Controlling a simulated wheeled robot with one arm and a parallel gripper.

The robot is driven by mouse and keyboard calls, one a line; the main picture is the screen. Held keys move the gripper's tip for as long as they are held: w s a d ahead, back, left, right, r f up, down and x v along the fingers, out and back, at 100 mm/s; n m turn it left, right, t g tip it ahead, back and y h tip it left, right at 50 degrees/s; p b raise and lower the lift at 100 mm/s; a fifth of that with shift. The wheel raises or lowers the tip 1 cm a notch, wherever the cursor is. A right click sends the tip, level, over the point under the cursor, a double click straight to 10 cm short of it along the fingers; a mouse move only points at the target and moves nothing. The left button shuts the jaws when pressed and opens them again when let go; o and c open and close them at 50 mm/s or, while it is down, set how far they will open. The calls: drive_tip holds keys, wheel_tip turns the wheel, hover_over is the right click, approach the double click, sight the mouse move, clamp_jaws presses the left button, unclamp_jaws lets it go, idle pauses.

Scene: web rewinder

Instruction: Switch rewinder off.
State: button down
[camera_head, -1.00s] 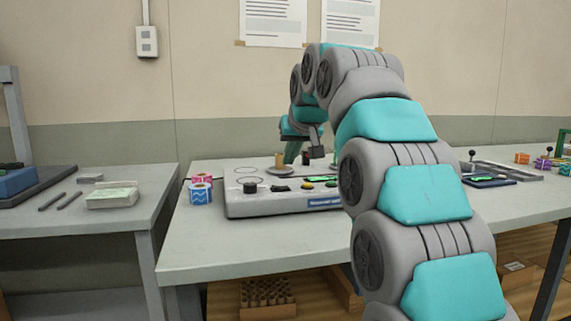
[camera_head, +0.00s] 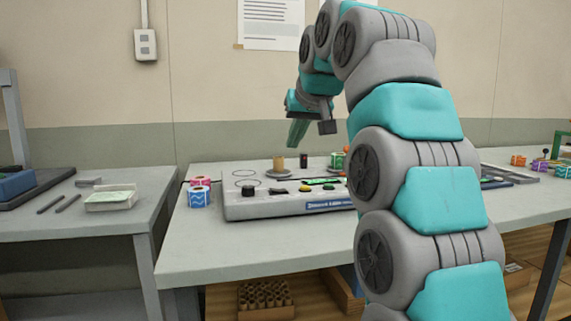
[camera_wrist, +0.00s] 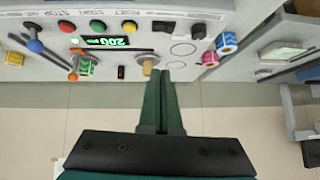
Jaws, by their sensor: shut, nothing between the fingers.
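The rewinder (camera_head: 235,208) is a light grey box on the table, with a row of controls along its front. It has a black knob (camera_head: 249,190), a black rocker switch (camera_head: 279,191) and a yellow button (camera_head: 305,188). The wrist view shows the rocker switch (camera_wrist: 165,26) between the knob and the yellow button, then green (camera_wrist: 97,25) and red (camera_wrist: 67,25) buttons. The display (camera_wrist: 100,42) is lit green with a number. I cannot tell the rocker's position. My gripper (camera_head: 293,143) is shut and empty, above the back of the rewinder, clear of the switch.
A brown core (camera_head: 278,164) stands upright on the rewinder near my fingertips in the wrist view. Pink and blue rolls (camera_head: 199,196) stand at its left. A lever with a blue ball (camera_wrist: 35,46) and an orange-handled part (camera_wrist: 73,75) are farther along. The front table strip is clear.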

drive_tip(key=shift+a, duration=0.5)
drive_tip(key=shift+s, duration=0.1)
drive_tip(key=b, duration=0.2)
hover_over(278, 190)
drive_tip(key=f, duration=0.5)
drive_tip(key=s+f, duration=0.1)
drive_tip(key=f, duration=0.1)
drive_tip(key=shift+d+f, duration=0.15)
drive_tip(key=shift+f, duration=0.05)
drive_tip(key=shift+f+b, duration=0.95)
drive_tip(key=shift+f, duration=0.8)
drive_tip(key=shift+a, duration=0.2)
